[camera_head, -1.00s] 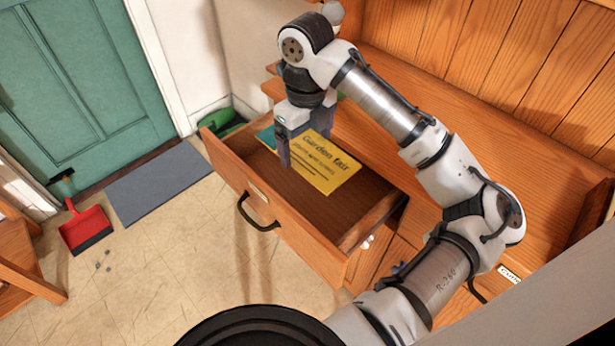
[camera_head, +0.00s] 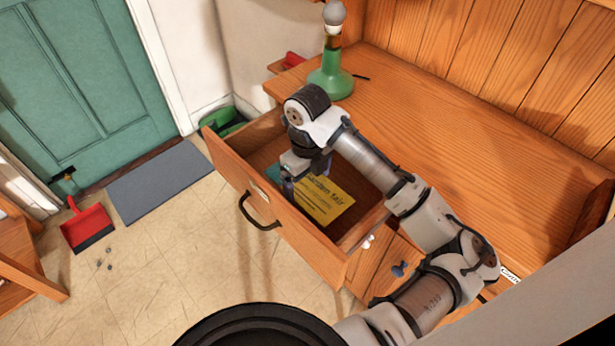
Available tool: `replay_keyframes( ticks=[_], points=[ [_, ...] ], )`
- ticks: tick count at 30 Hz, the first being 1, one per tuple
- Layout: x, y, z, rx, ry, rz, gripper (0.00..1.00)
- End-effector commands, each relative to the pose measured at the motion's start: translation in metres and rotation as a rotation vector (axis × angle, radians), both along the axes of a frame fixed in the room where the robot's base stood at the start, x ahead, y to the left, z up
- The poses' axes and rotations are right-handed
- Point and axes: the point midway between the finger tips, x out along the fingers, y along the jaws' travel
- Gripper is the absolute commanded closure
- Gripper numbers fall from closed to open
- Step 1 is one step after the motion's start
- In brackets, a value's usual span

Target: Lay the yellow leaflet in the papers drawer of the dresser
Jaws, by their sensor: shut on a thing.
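The yellow leaflet (camera_head: 325,202), printed "Garden fair", is inside the open papers drawer (camera_head: 343,242) of the wooden dresser (camera_head: 430,125). My gripper (camera_head: 289,187) is down in the drawer, shut on the leaflet's left end. The leaflet looks low in the drawer and in shade; I cannot tell whether it touches the bottom. A teal item (camera_head: 273,175) shows in the drawer just left of the gripper, partly hidden. The drawer's dark handle (camera_head: 259,213) is on its front.
A red dustpan (camera_head: 87,226), grey mat (camera_head: 160,182) and green container (camera_head: 222,122) are on the floor.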

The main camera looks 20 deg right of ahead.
Motion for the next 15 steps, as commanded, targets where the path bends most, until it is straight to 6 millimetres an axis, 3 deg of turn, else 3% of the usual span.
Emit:
replay_keyframes(
  ticks=[15],
  points=[
    [0.0,0.0,-0.013,0.0,0.0,0.0,0.35]
  ],
)
